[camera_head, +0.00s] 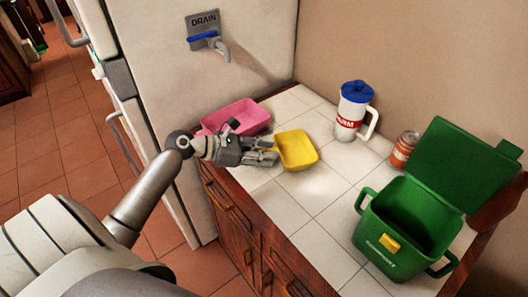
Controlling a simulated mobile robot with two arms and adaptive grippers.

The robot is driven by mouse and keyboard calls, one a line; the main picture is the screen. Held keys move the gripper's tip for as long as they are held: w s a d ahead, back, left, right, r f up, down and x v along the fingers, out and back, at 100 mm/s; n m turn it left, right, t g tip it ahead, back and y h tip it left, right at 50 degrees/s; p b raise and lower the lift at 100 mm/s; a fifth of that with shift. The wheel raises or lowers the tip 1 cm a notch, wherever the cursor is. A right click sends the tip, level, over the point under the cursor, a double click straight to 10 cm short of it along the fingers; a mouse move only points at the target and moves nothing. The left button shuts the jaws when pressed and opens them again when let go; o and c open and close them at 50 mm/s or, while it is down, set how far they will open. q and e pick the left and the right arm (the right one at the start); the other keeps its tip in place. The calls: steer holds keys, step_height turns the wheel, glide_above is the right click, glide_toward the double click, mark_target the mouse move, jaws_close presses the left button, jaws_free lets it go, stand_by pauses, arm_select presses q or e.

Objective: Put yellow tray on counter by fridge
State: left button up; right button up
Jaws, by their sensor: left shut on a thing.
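The yellow tray (297,150) is on or just above the white tiled counter (311,195), close to the fridge; I cannot tell whether it touches the tiles. My left gripper (273,155) reaches in from the left over the counter edge and is shut on the near-left rim of the yellow tray. The fridge (160,90) stands at the left end of the counter, with a drain label and a blue tap on its side. My right gripper is not in view.
A pink tray (237,117) lies behind my left gripper, by the fridge. A white mug with a blue lid (353,112), an orange can (404,150) and an open green bin (400,235) stand to the right. Tiles in the front middle are clear.

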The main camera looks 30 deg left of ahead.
arm_select(q)
steer(key=o, duration=1.1)
steer(key=shift+f, duration=0.1)
steer(key=shift+c, duration=0.2)
steer(key=v, duration=1.1)
steer(key=shift+d+b, duration=0.1)
steer(key=shift+b, duration=0.25)
steer(key=shift+s+a+r, duration=0.3)
steer(key=shift+s+a, duration=0.05)
steer(key=shift+s, duration=0.1)
